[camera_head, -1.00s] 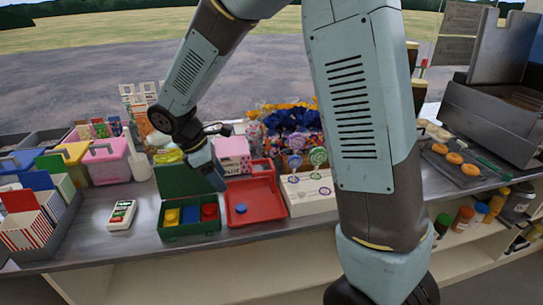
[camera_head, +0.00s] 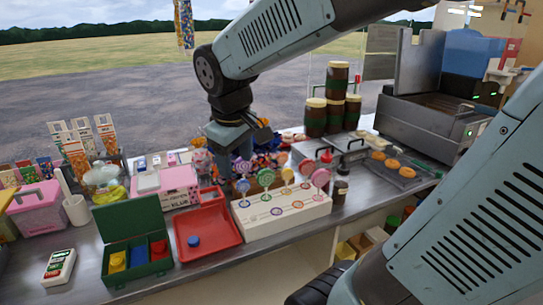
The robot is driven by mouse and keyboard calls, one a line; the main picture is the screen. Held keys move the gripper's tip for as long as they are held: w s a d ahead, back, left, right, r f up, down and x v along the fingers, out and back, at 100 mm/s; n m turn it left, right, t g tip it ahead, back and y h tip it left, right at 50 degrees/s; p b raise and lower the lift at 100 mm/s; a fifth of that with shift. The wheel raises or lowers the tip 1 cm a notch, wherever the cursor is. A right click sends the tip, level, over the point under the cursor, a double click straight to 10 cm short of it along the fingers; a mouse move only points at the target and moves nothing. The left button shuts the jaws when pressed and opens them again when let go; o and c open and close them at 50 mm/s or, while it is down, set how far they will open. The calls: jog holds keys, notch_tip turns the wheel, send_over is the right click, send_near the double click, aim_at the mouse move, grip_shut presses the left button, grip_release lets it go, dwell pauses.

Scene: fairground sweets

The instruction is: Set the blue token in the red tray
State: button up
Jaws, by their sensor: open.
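The blue token (camera_head: 194,241) is a small round blue piece. It lies on the floor of the red tray (camera_head: 222,232), toward the tray's left side. My gripper (camera_head: 240,150) is above the back of the counter, behind the lollipop stand and up and to the right of the red tray. It is apart from the token and the tray. The jaws are open, and I see nothing held in them. The fingertips are partly hidden against the colourful pile behind the lollipops.
A green box (camera_head: 123,227) with an open lid and yellow, blue and red compartments stands left of the tray. A white lollipop stand (camera_head: 290,214) is close on the right. A pink box (camera_head: 176,185) is behind. Jars (camera_head: 336,82) and a doughnut tray (camera_head: 400,172) are farther right.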

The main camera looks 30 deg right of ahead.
jog(key=s+d+r+m+t+y, duration=0.1)
jog(key=s+d+r+m+t, duration=0.1)
jog(key=s, duration=0.5)
jog(key=shift+s+d+r+m+t, duration=0.3)
jog(key=shift+s+d+r+m, duration=0.15)
jog(key=shift+d+m, duration=1.1)
